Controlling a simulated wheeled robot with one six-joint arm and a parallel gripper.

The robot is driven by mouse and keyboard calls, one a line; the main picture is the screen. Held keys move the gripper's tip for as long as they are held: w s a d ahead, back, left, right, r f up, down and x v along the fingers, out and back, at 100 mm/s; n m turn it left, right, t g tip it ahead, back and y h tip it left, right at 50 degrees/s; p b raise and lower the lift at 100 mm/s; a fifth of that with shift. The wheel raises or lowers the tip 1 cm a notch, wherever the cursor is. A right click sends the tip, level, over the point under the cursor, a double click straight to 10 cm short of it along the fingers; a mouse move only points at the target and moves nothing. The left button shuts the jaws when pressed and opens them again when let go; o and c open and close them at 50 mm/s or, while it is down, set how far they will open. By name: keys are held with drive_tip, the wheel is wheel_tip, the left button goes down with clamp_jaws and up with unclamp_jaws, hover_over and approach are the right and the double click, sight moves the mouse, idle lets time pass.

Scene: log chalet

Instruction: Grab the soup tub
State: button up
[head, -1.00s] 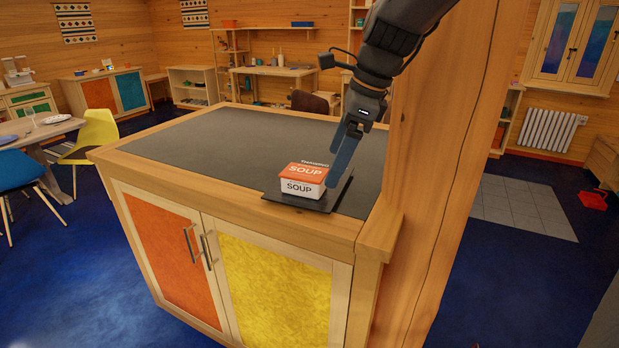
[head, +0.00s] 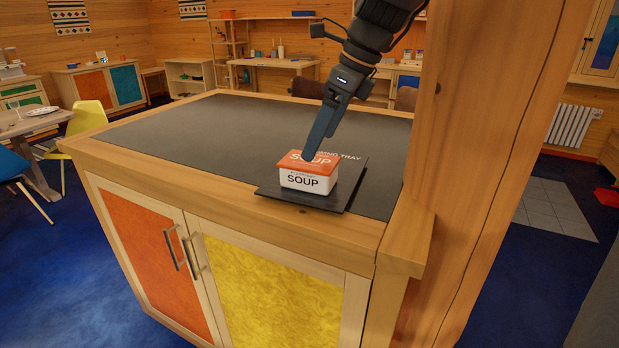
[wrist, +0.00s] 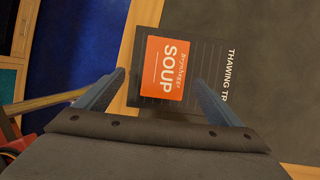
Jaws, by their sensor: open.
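The soup tub (head: 309,181) is a small white box with an orange lid, marked SOUP. It sits upright on a flat dark thawing tray (head: 345,193) near the front edge of the counter. My gripper (head: 314,150) is over the tub in the head view, its fingers pointing down and overlapping the lid. In the wrist view my gripper (wrist: 160,80) is open and empty, and the tub's orange lid (wrist: 162,68) lies between and beyond the two fingertips. I cannot tell how far the fingertips are above the lid.
The counter (head: 210,133) has a dark top that is clear left of and behind the tray. A thick wooden post (head: 480,130) stands close on the right of the counter. A yellow chair (head: 88,128) and a dining table (head: 30,122) are at the far left.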

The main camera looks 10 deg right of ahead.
sight(310, 165)
drive_tip(key=shift+w+f, duration=0.25)
drive_tip(key=shift+f, duration=0.15)
drive_tip(key=shift+w+p+x, duration=0.15)
drive_tip(key=shift+p+x, duration=0.35)
drive_tip(key=shift+x, duration=1.4)
drive_tip(key=shift+w+p+x, duration=0.15)
drive_tip(key=shift+p+x, duration=0.3)
drive_tip(key=shift+x, duration=1.4)
drive_tip(key=shift+f+p, duration=0.15)
drive_tip(key=shift+p, duration=0.2)
drive_tip(key=c, duration=1.4)
drive_tip(key=shift+c, duration=1)
drive_tip(key=shift+w, duration=0.1)
